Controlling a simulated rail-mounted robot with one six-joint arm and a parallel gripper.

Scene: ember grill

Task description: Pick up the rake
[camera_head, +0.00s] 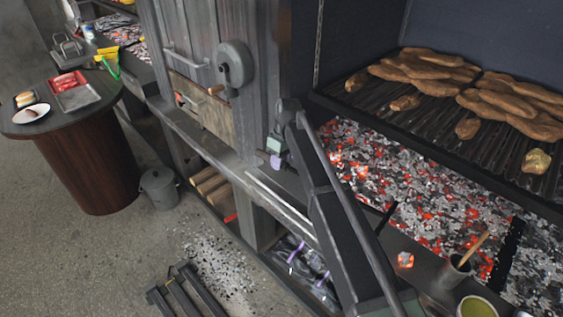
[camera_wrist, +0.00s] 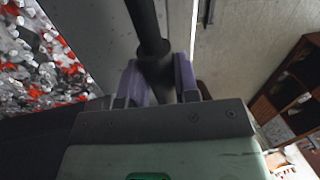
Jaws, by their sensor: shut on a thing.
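The rake shows in the wrist view as a dark round handle (camera_wrist: 146,24), running up out of the frame from between the two purple fingers. My gripper (camera_wrist: 160,78) is shut on this handle. The rake's head is not visible in the wrist view. In the head view my gripper (camera_head: 277,159) is at the front ledge, left of the coal bed, with a purple finger showing. My arm hides part of the ledge there, and I cannot make out the held rake clearly in this view.
Glowing coals (camera_head: 400,185) lie right of my arm, under a grill rack (camera_head: 500,150) with several pieces of food. A cup with a wooden handle (camera_head: 455,270) stands at the front right. A round table (camera_head: 85,115) and a bucket (camera_head: 158,188) stand at left. Open floor lies between.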

